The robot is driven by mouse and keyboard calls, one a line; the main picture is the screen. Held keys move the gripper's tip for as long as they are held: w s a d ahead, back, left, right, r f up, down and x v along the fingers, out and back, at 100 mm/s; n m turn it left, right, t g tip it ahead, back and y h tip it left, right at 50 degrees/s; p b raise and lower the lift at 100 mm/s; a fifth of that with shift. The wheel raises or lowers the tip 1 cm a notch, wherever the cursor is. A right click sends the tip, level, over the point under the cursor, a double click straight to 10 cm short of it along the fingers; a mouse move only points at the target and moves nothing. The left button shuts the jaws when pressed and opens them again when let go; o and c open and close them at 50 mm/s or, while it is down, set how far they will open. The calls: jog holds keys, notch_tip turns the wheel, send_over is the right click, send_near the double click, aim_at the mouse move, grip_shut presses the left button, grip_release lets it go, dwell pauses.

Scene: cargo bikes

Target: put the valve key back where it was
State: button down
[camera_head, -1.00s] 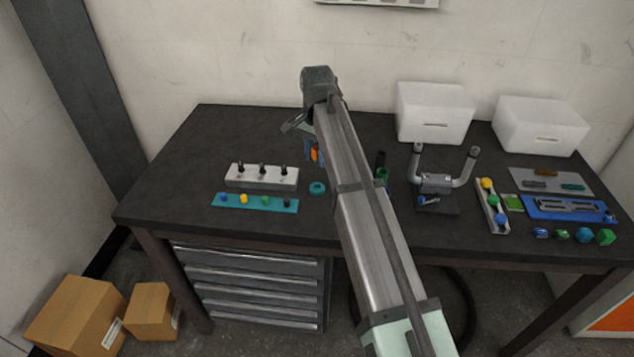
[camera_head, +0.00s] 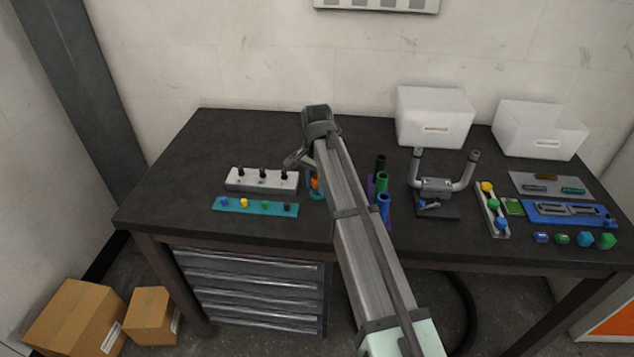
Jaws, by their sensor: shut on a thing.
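My gripper (camera_head: 315,186) is low over the middle of the bench, right of the white block, mostly hidden behind my own arm. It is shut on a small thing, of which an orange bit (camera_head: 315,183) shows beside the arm. This seems to be the valve key, but its shape is hidden. A teal ring (camera_head: 316,196) lies on the bench right at the gripper, partly covered; I cannot tell whether they touch. The white block (camera_head: 260,181) with three black-topped pegs stands to the left. A teal strip (camera_head: 256,207) with several coloured knobs lies in front of it.
Right of my arm stand black, green and blue cylinders (camera_head: 383,203) and a grey handlebar stand (camera_head: 436,185). Farther right are a tray of coloured balls (camera_head: 493,222), a blue tray (camera_head: 541,215) and loose coloured pieces. Two white boxes (camera_head: 435,104) stand behind. The bench's back left is clear.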

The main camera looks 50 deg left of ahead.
aim_at(317, 177)
jog(key=shift+d+f, duration=0.1)
jog(key=shift+f, duration=0.55)
jog(key=c, duration=0.8)
grip_release()
jog(key=shift+s+d+f, duration=0.1)
jog(key=shift+d, duration=0.2)
jog(key=r, duration=1.3)
jog(key=shift+a+r, duration=0.25)
jog(key=shift+a, duration=0.1)
